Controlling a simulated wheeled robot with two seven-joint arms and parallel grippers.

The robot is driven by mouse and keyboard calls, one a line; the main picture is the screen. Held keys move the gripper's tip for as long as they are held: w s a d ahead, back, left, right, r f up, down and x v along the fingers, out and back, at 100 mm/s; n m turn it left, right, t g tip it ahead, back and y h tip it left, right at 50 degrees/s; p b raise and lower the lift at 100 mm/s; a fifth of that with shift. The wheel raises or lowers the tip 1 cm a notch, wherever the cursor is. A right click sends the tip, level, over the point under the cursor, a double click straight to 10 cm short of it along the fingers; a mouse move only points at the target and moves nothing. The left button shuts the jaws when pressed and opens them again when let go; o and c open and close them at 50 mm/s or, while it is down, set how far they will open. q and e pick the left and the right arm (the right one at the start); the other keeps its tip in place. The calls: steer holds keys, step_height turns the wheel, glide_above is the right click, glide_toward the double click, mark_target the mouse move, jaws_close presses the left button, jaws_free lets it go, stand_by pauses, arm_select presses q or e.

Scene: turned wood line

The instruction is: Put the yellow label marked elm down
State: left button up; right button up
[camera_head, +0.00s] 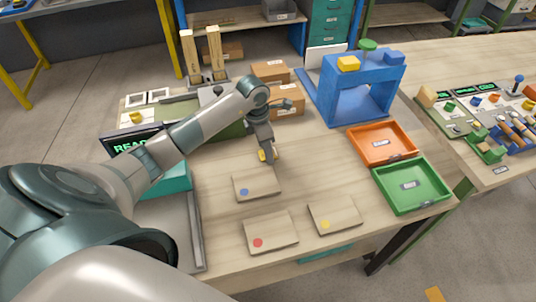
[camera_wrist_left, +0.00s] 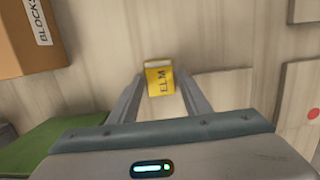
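The yellow label marked ELM (camera_wrist_left: 160,79) sits between the fingertips of my left gripper (camera_wrist_left: 161,82) in the left wrist view, its lettering facing the camera. The fingers close on its two sides. The gap between label and tabletop is hard to judge. My right gripper is not in view.
Boards with a red dot (camera_head: 275,238) and a yellow dot (camera_head: 345,218) lie nearer the front. An orange tray (camera_head: 361,151) and a green tray (camera_head: 430,204) are at right. A blue frame (camera_head: 332,98) and cardboard boxes (camera_head: 288,106) stand behind.

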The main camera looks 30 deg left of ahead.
arm_select(q)
steer(key=c, duration=0.5)
steer(key=shift+c, duration=1.1)
steer(key=shift+r+p, duration=0.3)
steer(key=shift+r, duration=0.2)
step_height(320, 180, up, 4)
steer(key=shift+f+p, duration=0.2)
steer(key=shift+p, duration=0.8)
steer(key=s+d+r+p, duration=0.3)
steer(key=d+r+p, duration=0.2)
steer(key=d, duration=0.6)
steer(key=shift+s+r+p, duration=0.25)
steer(key=shift+r+p, duration=0.1)
steer(key=shift+r, duration=0.4)
